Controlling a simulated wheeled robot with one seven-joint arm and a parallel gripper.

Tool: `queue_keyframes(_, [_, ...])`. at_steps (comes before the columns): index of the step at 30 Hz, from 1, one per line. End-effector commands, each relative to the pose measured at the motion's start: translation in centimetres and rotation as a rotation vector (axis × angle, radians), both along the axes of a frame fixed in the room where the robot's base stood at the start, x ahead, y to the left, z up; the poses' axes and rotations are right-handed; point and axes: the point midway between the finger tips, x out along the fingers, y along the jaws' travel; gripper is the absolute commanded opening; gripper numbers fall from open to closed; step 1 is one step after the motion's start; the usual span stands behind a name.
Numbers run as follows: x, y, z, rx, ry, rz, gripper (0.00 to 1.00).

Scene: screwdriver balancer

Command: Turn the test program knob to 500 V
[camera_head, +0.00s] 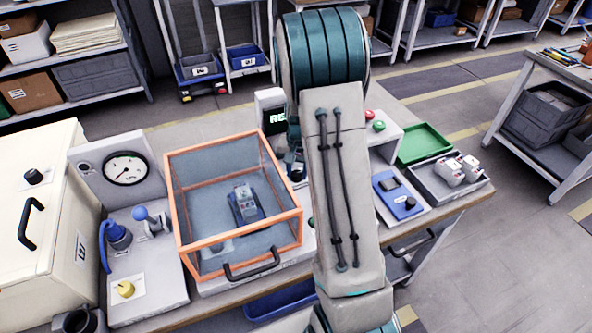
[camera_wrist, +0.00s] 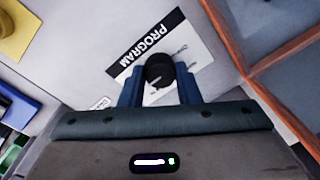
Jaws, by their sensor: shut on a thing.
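The black test program knob (camera_wrist: 159,68) is in the wrist view, on a pale panel with a white label (camera_wrist: 196,62) whose black band reads "PROGRAM". My gripper (camera_wrist: 159,82) has its blue fingers on either side of the knob and is shut on it. The knob's short pale pointer mark shows on its lower part. The small print around the knob is too blurred to read, so I cannot tell which setting it points to. In the head view my arm hides the knob and most of my gripper.
In the head view an orange-framed clear box (camera_head: 236,240) with a handle stands left of my arm, holding a small device (camera_head: 245,203). A gauge panel (camera_head: 118,170) is further left. A green tray (camera_head: 424,143) and a blue device (camera_head: 396,196) lie to the right.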

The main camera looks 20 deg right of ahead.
Motion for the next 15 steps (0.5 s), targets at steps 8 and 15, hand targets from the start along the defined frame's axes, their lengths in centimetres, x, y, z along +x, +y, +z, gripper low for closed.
queue_keyframes(8, [0.04, 0.01, 0.04, 0.000, -0.001, -0.001, 0.52])
queue_keyframes(15, [0.04, -0.01, 0.29, 0.000, -0.001, 0.000, 0.52])
